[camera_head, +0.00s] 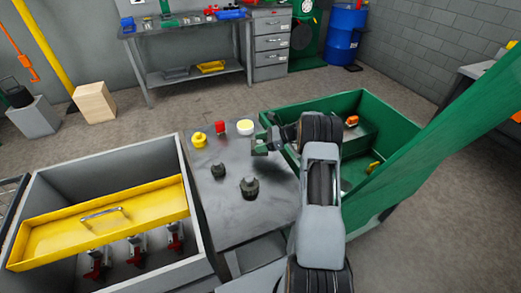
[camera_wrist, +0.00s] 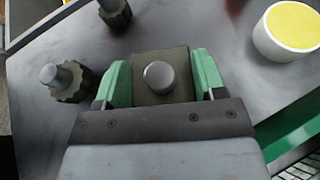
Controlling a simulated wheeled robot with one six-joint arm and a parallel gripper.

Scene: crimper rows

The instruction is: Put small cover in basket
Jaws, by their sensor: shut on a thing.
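My gripper (camera_head: 266,143) is shut on a small dark olive square piece with a round grey knob, which I take as the small cover (camera_wrist: 160,97). The wrist view shows a green finger on each side of it at my gripper (camera_wrist: 162,82). In the head view the piece is at the right edge of the grey table (camera_head: 226,217), beside the left wall of the green open bin (camera_head: 392,122). I cannot tell how far above the table it is. The bin, likely the basket, holds an orange thing (camera_head: 351,120) and a yellow thing (camera_head: 374,167).
Two dark knobbed pieces (camera_head: 249,187) (camera_head: 218,170), a yellow piece (camera_head: 199,141), a red piece (camera_head: 221,128) and a white cylinder with a yellow top (camera_head: 245,128) stand on the table. A grey box (camera_head: 157,275) with a yellow tray (camera_head: 60,232) is at left.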

